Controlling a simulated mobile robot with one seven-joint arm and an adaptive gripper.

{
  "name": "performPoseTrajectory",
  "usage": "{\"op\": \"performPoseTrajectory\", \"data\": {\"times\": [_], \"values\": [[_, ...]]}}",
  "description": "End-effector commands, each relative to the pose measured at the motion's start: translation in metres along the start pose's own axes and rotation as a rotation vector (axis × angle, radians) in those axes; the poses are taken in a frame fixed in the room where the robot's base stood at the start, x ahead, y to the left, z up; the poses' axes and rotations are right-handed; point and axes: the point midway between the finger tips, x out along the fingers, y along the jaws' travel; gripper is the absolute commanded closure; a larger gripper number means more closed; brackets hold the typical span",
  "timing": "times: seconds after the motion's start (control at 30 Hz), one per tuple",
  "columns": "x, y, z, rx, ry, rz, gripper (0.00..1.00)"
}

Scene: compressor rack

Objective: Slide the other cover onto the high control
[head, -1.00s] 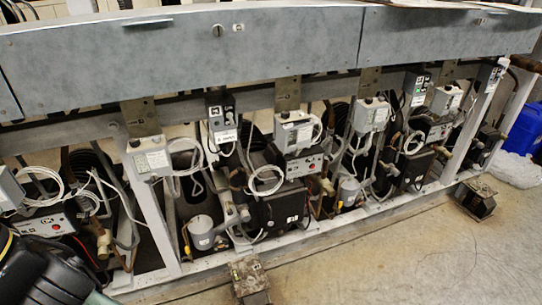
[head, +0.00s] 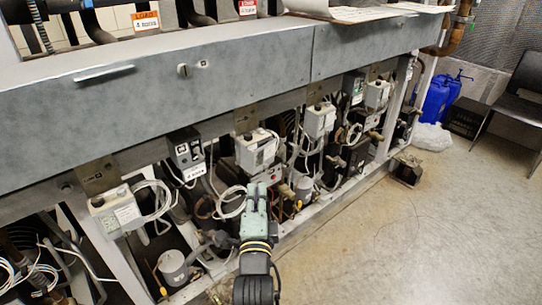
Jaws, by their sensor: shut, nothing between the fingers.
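Several pale grey control boxes hang in a row under the rack's beam: one at the left (head: 115,211), one near the middle (head: 256,150), one further right (head: 319,119) and one beyond it (head: 377,94). I cannot tell which is the high control. Loose covers cannot be made out apart from these box fronts. My gripper (head: 257,190) is in front of the rack, just below the middle box in the picture. It is shut and empty. It hides part of the machinery behind it; whether it touches anything cannot be told.
Dark labelled switch boxes (head: 187,148) hang between the grey boxes. White cable coils (head: 152,200) loop beside them. The grey beam (head: 240,82) overhangs the row.

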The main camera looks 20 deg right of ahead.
Motion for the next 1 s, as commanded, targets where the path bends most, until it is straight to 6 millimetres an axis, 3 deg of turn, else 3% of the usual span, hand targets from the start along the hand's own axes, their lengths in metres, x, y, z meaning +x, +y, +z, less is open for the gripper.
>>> {"op": "performPoseTrajectory", "data": {"times": [0.03, 0.1, 0.2, 0.73, 1.0], "values": [[-0.004, 0.013, -0.02, 0.026, 0.041, 0.04, 1.0], [-0.009, 0.025, -0.037, 0.055, 0.078, 0.073, 1.0], [-0.011, 0.035, -0.047, 0.076, 0.101, 0.091, 1.0], [0.013, 0.042, -0.048, 0.08, 0.099, 0.083, 1.0], [0.061, 0.037, -0.053, 0.079, 0.099, 0.092, 1.0]]}}
